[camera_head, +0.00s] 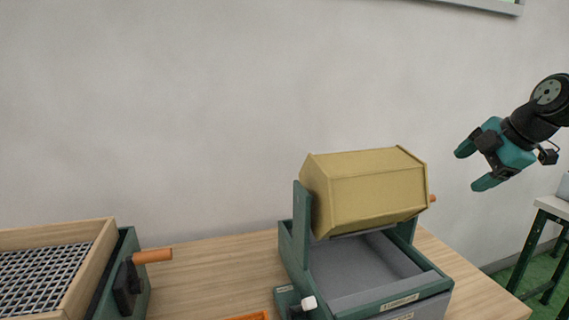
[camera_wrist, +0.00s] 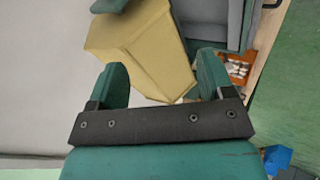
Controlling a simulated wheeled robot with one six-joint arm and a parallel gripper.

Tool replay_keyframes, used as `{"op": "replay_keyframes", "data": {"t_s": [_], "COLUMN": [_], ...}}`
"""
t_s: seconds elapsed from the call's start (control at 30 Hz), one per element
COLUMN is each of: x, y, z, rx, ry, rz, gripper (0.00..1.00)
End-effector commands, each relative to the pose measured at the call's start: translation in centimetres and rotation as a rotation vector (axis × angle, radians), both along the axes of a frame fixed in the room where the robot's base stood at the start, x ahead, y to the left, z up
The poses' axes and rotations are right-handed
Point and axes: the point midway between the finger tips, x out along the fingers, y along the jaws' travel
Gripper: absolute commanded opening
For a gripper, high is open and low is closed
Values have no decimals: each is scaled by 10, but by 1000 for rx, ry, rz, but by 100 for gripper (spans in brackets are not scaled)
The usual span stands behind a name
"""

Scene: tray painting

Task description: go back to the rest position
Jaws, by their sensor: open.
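My gripper (camera_head: 474,168) is at the upper right of the head view, with its two green fingers spread apart and nothing between them. It is in free air, to the right of the tan drum (camera_head: 366,188) and apart from it. In the wrist view the two fingers (camera_wrist: 160,82) stand apart, with part of the tan drum (camera_wrist: 135,40) showing beyond them. The drum is mounted between green uprights over a grey tray (camera_head: 360,258) on the wooden table.
A wooden-framed mesh screen (camera_head: 40,278) with an orange handle (camera_head: 153,255) is at the left. A green-legged stand (camera_head: 545,235) is at the far right. A plain wall (camera_head: 170,110) rises behind.

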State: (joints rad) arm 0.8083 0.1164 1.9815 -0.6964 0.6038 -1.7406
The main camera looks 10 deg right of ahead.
Motion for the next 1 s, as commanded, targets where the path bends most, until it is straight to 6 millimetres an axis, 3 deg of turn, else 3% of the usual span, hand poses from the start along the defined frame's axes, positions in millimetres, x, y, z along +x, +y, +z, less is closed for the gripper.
{"op": "replay_keyframes", "data": {"t_s": [0.17,0.33,0.43,0.5,0.6,0.7,0.8,0.9,0.97,1.0], "x": [1,-18,-51,-84,-131,-169,-193,-204,-206,-207], "y": [67,153,219,260,299,320,328,332,332,332], "z": [-5,-15,-25,-34,-47,-56,-63,-66,-67,-67], "rx": [119,260,347,390,416,417,409,405,405,406], "ry": [84,230,373,485,618,710,761,784,788,789], "rz": [-50,-141,-238,-327,-456,-566,-642,-684,-693,-696], "gripper": [74,74,74,74,74,74,74,74,64,64]}}
